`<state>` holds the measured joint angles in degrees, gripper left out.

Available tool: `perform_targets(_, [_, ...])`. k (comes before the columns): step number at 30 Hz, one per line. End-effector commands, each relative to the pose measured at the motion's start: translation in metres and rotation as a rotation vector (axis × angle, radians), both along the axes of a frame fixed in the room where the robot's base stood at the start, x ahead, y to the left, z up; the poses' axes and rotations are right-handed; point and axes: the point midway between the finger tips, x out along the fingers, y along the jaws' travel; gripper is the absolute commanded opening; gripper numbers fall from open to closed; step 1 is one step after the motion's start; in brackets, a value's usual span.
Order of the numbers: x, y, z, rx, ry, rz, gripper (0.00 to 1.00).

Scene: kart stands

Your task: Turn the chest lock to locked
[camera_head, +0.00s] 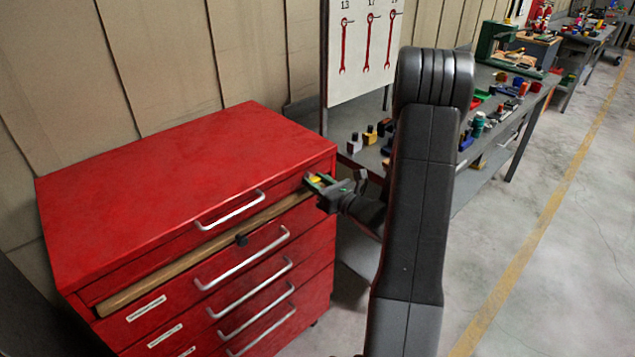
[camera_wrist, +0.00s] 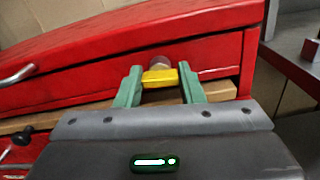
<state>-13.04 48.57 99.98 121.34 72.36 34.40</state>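The chest lock shows in the wrist view as a yellow turn piece (camera_wrist: 160,78) lying crosswise in front of a dull round barrel (camera_wrist: 159,62), on the upper front of the red chest (camera_head: 190,180). My gripper (camera_wrist: 161,84) has its green fingers at the two ends of the yellow piece, with no clear gap on either side. In the head view, my gripper (camera_head: 316,182) is at the chest's upper right front corner, and a bit of yellow (camera_head: 315,180) shows between its fingers. The barrel is partly hidden behind the yellow piece.
A wooden strip (camera_head: 205,256) with a dark knob (camera_head: 241,240) runs across the chest front below the top drawer. Several silver drawer handles (camera_head: 242,258) stick out. A workbench (camera_head: 350,124) with small parts stands to the right. The floor at right is clear.

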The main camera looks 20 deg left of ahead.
Motion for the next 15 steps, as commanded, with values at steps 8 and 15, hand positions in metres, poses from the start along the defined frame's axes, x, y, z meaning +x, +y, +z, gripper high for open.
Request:
perform_targets(8, [0.0001, 0.0, -0.0038, -0.015, -0.039, 0.0, 0.12])
perform_targets(15, [-0.0002, 0.0001, -0.0033, -0.048, -0.121, 0.0, 0.12])
